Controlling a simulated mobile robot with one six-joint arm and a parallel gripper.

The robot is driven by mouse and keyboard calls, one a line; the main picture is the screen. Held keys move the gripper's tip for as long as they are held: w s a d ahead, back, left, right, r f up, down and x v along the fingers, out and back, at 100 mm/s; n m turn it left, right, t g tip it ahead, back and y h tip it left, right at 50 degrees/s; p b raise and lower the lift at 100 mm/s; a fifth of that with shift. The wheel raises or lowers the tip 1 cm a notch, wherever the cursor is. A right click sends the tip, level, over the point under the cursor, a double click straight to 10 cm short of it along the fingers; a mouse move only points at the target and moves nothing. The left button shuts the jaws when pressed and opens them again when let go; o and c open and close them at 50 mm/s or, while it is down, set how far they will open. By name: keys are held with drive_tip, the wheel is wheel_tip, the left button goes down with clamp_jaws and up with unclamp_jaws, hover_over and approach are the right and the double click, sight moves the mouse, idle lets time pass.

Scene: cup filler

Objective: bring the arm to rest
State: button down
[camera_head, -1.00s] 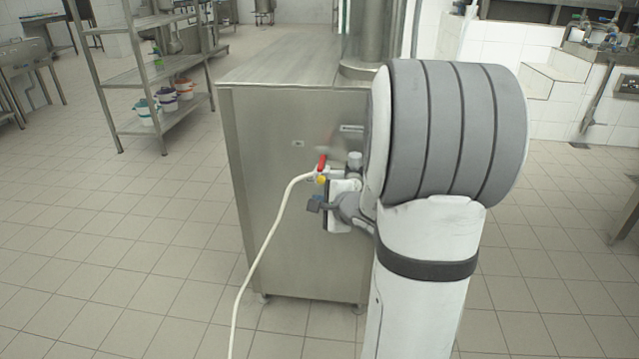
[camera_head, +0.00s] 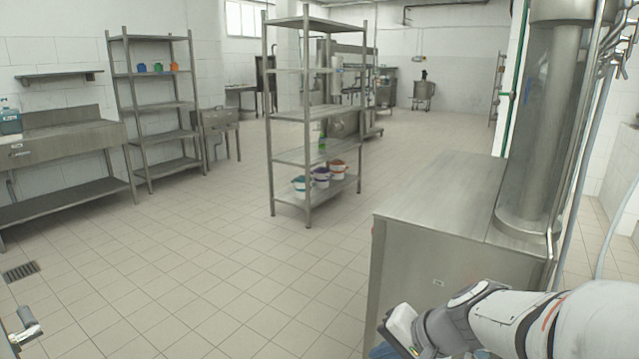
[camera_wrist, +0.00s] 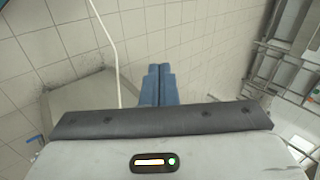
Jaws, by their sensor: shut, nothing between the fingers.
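My gripper (camera_wrist: 160,72) shows in the wrist view with its two blue fingers side by side and touching. It is shut and nothing is between the fingers. In the head view, my arm comes in from the lower right, and a blue part of the gripper (camera_head: 386,350) shows at the bottom edge, in front of the steel cabinet (camera_head: 440,262). Its fingertips are cut off there. In the wrist view, a thin white hose (camera_wrist: 107,38) runs down to the left of the fingers, apart from them.
A tall steel cylinder (camera_head: 541,120) stands on the cabinet. A steel shelf rack (camera_head: 308,156) with several small buckets on its bottom shelf stands left of it. A steel sink (camera_head: 60,145) and another rack (camera_head: 160,106) line the left wall. The tiled floor (camera_head: 220,270) between is clear.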

drive_tip(key=s+d+r+n+g+h+p, duration=0.1)
drive_tip(key=s+d+r+n+h+p, duration=0.1)
drive_tip(key=s+r+p, duration=0.3)
drive_tip(key=s+d+r+n+g+h+p, duration=0.1)
drive_tip(key=s+d+r+n+h+p, duration=0.1)
drive_tip(key=s+r+n+h+p, duration=0.2)
drive_tip(key=v, duration=0.3)
drive_tip(key=shift+p, duration=0.35)
